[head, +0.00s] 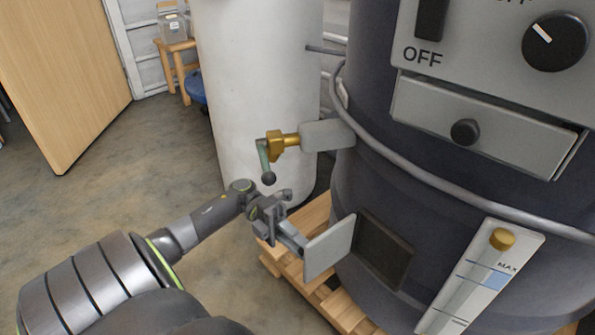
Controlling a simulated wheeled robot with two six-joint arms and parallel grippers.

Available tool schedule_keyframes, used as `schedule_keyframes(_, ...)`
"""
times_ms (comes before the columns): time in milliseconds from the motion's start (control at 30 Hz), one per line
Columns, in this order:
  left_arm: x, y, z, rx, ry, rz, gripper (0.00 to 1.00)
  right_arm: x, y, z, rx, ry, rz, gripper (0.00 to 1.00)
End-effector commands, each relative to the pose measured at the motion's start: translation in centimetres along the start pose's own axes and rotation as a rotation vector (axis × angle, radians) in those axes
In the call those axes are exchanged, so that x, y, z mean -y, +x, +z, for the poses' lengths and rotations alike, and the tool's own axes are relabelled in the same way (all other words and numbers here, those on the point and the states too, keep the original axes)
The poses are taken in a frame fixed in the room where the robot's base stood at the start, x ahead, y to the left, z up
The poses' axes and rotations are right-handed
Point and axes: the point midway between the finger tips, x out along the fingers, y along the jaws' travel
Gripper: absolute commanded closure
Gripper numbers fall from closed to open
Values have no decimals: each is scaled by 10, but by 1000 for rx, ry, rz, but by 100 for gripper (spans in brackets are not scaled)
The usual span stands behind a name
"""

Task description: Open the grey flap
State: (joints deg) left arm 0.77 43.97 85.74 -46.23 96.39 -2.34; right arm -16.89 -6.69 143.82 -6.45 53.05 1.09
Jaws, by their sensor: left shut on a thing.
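The grey flap (329,248) is on the lower left side of the dark round hopper (450,190). It stands swung out from a dark rectangular opening (382,249). My left gripper (288,232) comes in from the left and is shut at the flap's outer side. What it grips there is small and partly hidden by the fingers, and looks like part of the flap. My right gripper is not in view.
A brass tap (283,141) with a green lever sits just above my left gripper. A wooden pallet (318,213) is under the hopper. A white cylinder (262,80) stands behind. A gauge (480,283), a drawer (485,122) and a knob (556,42) are at right.

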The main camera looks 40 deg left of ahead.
Motion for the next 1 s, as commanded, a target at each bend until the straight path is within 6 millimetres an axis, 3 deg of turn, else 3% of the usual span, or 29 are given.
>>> schedule_keyframes(167,-1,0,-1,-2,-2,2,100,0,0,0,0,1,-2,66)
schedule_keyframes(200,-1,0,-1,-2,-2,2,71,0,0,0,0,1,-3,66)
schedule_keyframes(367,-1,0,0,-1,-1,1,52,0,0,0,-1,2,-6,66)
schedule_keyframes(733,0,-6,0,2,-2,1,52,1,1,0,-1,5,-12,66)
schedule_keyframes(1000,0,-48,1,3,-3,3,52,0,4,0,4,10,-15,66)
